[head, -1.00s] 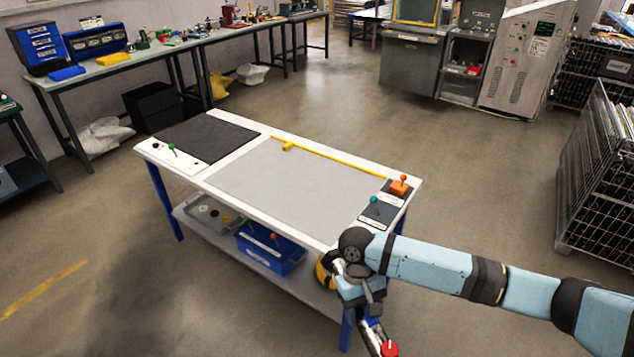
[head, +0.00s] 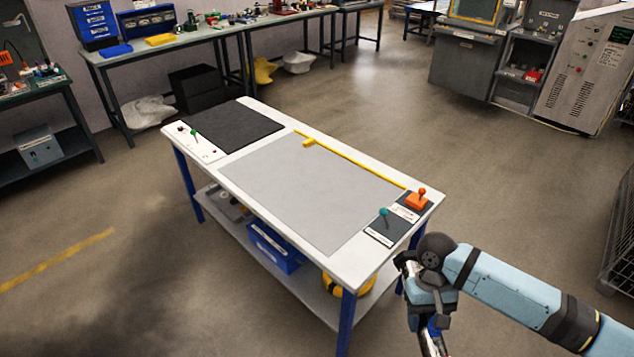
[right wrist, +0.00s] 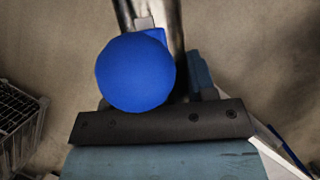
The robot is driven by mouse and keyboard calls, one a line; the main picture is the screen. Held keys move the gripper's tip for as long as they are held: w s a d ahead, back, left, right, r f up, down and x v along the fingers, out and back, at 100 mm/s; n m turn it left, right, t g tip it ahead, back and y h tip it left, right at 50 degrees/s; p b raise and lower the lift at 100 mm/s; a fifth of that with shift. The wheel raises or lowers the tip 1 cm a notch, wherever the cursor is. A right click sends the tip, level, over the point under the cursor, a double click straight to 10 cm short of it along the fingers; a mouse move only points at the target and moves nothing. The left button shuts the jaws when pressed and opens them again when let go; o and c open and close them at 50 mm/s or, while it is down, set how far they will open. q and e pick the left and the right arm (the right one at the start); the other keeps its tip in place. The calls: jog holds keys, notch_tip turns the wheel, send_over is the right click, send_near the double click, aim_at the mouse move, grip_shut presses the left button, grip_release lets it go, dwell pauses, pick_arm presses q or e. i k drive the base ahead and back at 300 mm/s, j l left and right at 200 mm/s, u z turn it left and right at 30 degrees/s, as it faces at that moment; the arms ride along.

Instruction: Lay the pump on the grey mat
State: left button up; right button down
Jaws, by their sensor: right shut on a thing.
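The grey mat (head: 300,190) is a bare light grey sheet in the middle of the white-topped table. My right gripper (head: 424,312) is off the table's near right corner, beyond its edge, and shut on the pump. In the head view a short silver and blue stretch of the pump (head: 434,338) shows below the gripper, and the bottom edge of the picture cuts it off. In the right wrist view the pump shows as a silver tube with a round blue knob (right wrist: 135,72). My left gripper is not in view.
A black mat (head: 235,130) and a white panel with a green-knobbed lever (head: 194,134) are at the table's left end. A yellow bar (head: 350,160) lies along the back edge. A teal-knobbed lever (head: 384,214) and an orange block (head: 418,201) stand at the right end.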

aim_at(304, 190)
jog(key=i+l, duration=0.1)
jog(key=l, duration=0.3)
jog(key=i+l, duration=0.15)
jog(key=l, duration=0.2)
jog(key=i+l, duration=0.1)
jog(key=l, duration=0.3)
